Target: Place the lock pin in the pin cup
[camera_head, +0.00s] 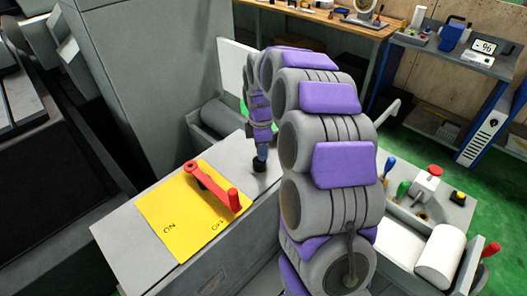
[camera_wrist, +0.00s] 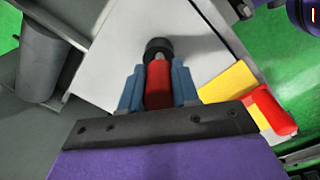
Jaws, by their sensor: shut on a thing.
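My gripper (camera_head: 261,150) points down over the grey machine top. In the wrist view its blue fingers (camera_wrist: 158,88) are closed on both sides of the red lock pin (camera_wrist: 158,82). The pin's grey tip points at the black round pin cup (camera_wrist: 158,46) and overlaps it in the picture. I cannot tell how far the tip sits inside the cup. In the head view the dark cup (camera_head: 259,166) stands on the machine top just below my fingers, and the pin is hidden there.
A yellow ON/OFF plate (camera_head: 170,222) with a red lever (camera_head: 212,187) lies left of the cup; it also shows at right in the wrist view (camera_wrist: 230,82). A control panel with coloured levers (camera_head: 402,190) is at right. Workbenches (camera_head: 340,22) stand behind.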

